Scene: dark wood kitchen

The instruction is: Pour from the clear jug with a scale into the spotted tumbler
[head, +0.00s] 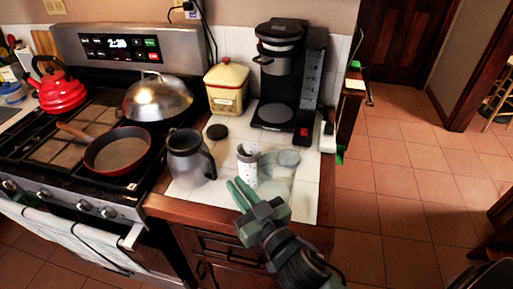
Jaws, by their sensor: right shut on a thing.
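The spotted tumbler (247,170), white with dark spots, stands upright on the pale counter top. The clear jug (276,187) is a faint see-through shape just right of the tumbler. Its outline and tilt are hard to make out, and I cannot read its scale. My right gripper (240,191) reaches in from the lower right, in front of the tumbler's base, with its green fingers close together. It is shut on the jug; the exact contact is hard to see against the clear wall. My left gripper is not in view.
A grey jug with a dark handle (191,162) stands left of the tumbler, with a dark round lid (217,132) behind. A coffee maker (281,75) and cream canister (227,90) stand at the back. The stove with a red-rimmed pan (117,152) is left.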

